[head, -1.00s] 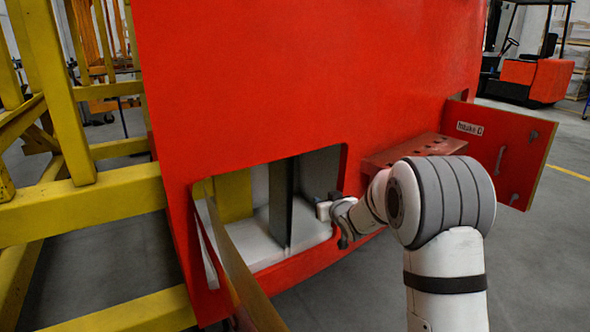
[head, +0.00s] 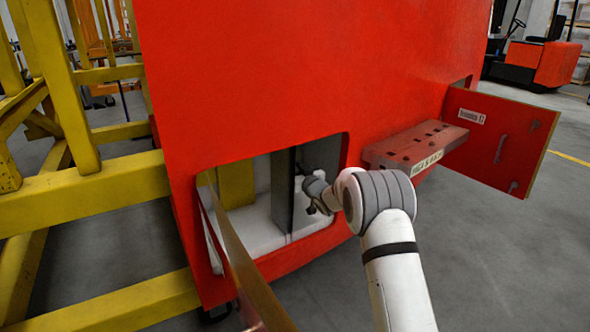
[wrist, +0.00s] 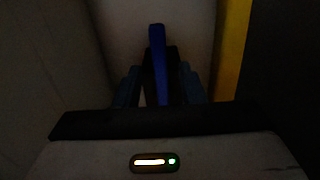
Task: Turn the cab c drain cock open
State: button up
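A blue lever handle (wrist: 157,55) stands upright in the middle of the dim wrist view. It sits on a dark body that is hard to make out; I take it for the drain cock. My gripper (wrist: 163,86) has a finger on each side of the blue handle, and the fingers look apart, with dark gaps beside it. I cannot tell whether either finger touches it. In the head view, my arm's end reaches into the lower opening of the red nosecone (head: 300,80); the fingertips and the handle are hidden there.
A grey upright divider (head: 281,190) and a yellow block (head: 236,185) stand inside the opening. An open flap (head: 240,262) hangs at its left. A red perforated step (head: 416,150) and an open labelled door (head: 500,140) are at right. Yellow framing (head: 85,200) stands left.

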jog(key=shift+w+a, duration=0.2)
jog(key=shift+w, duration=0.1)
jog(key=shift+c, duration=0.3)
grip_shut()
